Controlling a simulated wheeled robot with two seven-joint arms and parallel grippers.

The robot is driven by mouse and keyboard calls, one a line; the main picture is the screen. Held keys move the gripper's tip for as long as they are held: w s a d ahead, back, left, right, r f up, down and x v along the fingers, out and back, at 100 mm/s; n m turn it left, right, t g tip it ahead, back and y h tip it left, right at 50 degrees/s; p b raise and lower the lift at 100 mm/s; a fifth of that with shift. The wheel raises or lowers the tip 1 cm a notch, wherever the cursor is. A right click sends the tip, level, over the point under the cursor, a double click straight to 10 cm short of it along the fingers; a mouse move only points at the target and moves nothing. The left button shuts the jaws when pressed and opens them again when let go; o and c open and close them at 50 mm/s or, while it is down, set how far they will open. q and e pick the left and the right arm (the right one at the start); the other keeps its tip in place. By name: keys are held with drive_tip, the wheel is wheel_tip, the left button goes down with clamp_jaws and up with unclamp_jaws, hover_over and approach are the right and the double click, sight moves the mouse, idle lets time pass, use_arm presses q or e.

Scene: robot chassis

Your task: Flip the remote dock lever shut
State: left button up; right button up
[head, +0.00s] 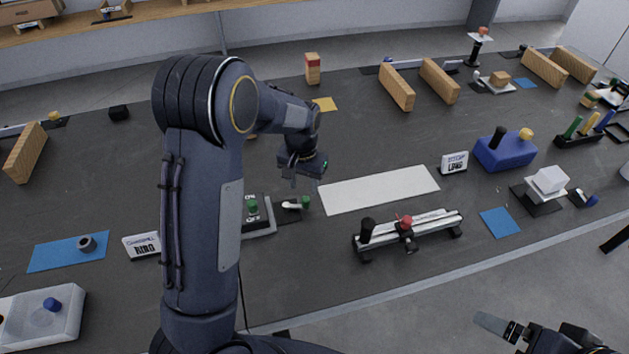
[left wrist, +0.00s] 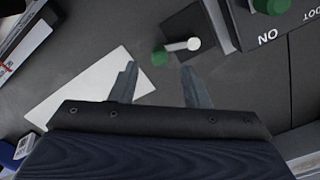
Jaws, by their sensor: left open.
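A small white lever with a green knob (head: 304,202) sits on a dark base beside a grey plate. The lever and its knob also show in the left wrist view (left wrist: 178,49), where the arm lies low and points left. My left gripper (head: 306,182) is open and empty, just above the knob. In the left wrist view its two fingers (left wrist: 158,66) stand apart on either side of the knob, without visible contact. My right gripper (head: 502,328) shows partly at the lower right, away from the lever; its jaw opening is unclear.
A grey plate (head: 262,230) with another green knob stands left of the lever, partly hidden by my left arm. A white sheet (head: 380,188) lies to the right. A rail with a red knob (head: 408,232) and a blue box (head: 505,150) stand farther right.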

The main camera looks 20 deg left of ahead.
sight(306, 198)
use_arm(q)
drive_tip(key=shift+w, duration=0.3)
drive_tip(key=shift+w+f, duration=0.2)
drive_tip(key=shift+f, duration=0.1)
drive_tip(key=shift+f+p, duration=0.4)
drive_tip(key=shift+f, duration=3.2)
